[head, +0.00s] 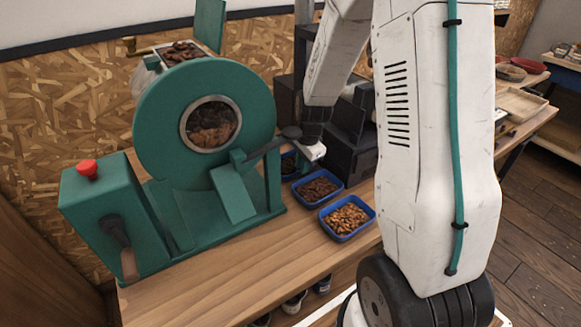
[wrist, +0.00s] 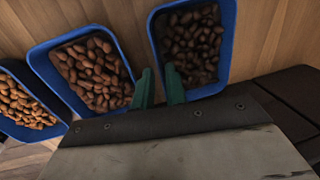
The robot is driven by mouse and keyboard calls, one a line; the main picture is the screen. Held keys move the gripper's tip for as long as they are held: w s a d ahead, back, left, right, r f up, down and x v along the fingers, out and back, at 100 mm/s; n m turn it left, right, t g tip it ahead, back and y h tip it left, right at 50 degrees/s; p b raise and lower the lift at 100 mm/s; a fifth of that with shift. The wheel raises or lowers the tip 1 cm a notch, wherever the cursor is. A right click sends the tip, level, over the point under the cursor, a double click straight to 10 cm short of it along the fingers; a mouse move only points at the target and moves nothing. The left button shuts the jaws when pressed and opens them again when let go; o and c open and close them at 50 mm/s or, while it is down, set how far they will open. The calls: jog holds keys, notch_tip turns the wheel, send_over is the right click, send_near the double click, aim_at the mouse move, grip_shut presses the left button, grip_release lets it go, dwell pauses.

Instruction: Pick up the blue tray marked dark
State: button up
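Three blue trays of beans stand in a row on the wooden bench. The tray with the darkest beans (wrist: 222,88) is at the right in the wrist view; in the head view it is mostly hidden behind my gripper and the roaster's handle. No written mark is legible. The tray of mid-brown beans (head: 318,187) and the tray of light beans (head: 347,216) stand in front of it. My gripper (wrist: 160,72) has its two green fingers apart, near the left wall of the darkest tray. The right finger overlaps that tray's inside; contact cannot be told.
A green roaster (head: 205,130) with a red knob (head: 87,170) stands left of the trays. Black boxes (head: 350,140) stand behind them. A wooden tray (head: 521,104) lies at the right. The front of the bench (head: 215,290) is clear.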

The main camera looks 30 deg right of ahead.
jog(key=shift+w+f, duration=0.25)
jog(key=shift+f, duration=0.95)
grip_shut()
jog(key=shift+r, duration=0.1)
